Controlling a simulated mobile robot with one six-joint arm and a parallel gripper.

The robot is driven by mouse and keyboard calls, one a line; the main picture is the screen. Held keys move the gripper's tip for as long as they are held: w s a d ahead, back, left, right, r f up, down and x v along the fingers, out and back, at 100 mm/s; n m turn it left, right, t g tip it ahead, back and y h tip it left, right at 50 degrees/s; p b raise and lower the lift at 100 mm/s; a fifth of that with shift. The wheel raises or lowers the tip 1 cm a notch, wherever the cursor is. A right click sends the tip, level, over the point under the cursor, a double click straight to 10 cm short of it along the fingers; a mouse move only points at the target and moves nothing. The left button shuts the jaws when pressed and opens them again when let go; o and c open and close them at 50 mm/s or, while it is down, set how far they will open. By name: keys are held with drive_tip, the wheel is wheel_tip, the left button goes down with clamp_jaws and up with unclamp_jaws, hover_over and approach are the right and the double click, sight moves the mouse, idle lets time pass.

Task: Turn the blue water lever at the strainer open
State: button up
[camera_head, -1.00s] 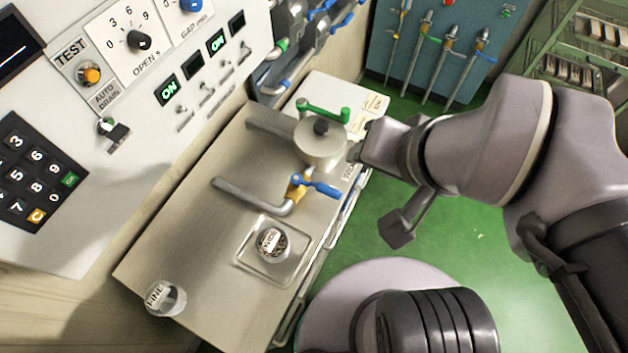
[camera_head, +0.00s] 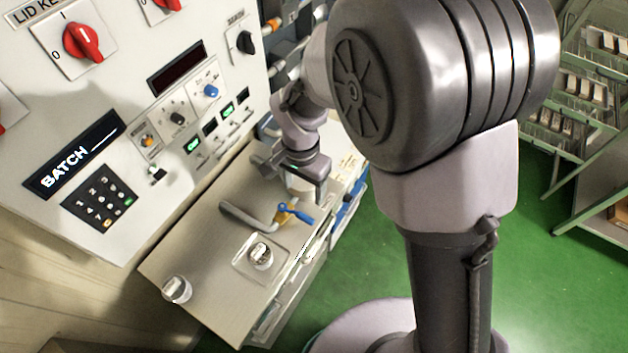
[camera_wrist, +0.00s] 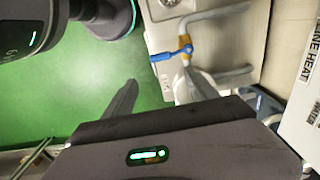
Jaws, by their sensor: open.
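The blue lever (camera_head: 301,212) sits on a brass-coloured valve (camera_head: 284,214) at the end of a grey pipe (camera_head: 245,217) above the steel counter. The lever points away from the pipe, toward the counter's front edge. In the wrist view the blue lever (camera_wrist: 167,56) lies beyond my fingers, pointing left from the valve (camera_wrist: 185,45). My gripper (camera_head: 306,192) is over the counter, just behind the lever in the head view, apart from it. In the wrist view my gripper (camera_wrist: 160,88) is open with nothing between its fingers. The gripper hides the lidded vessel with the green handle.
A square recessed plate (camera_head: 240,264) holds a round labelled cup (camera_head: 261,255). A clear labelled cup (camera_head: 177,289) stands at the counter's near left corner. The control panel (camera_head: 190,75) rises along the left. Green floor (camera_head: 370,275) lies open to the right.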

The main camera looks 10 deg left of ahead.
sight(305, 217)
wheel_tip(305, 217, down, 15)
drive_tip(key=shift+r+b, duration=0.2)
drive_tip(key=shift+b, duration=0.7)
drive_tip(key=shift+c, duration=0.3)
clamp_jaws()
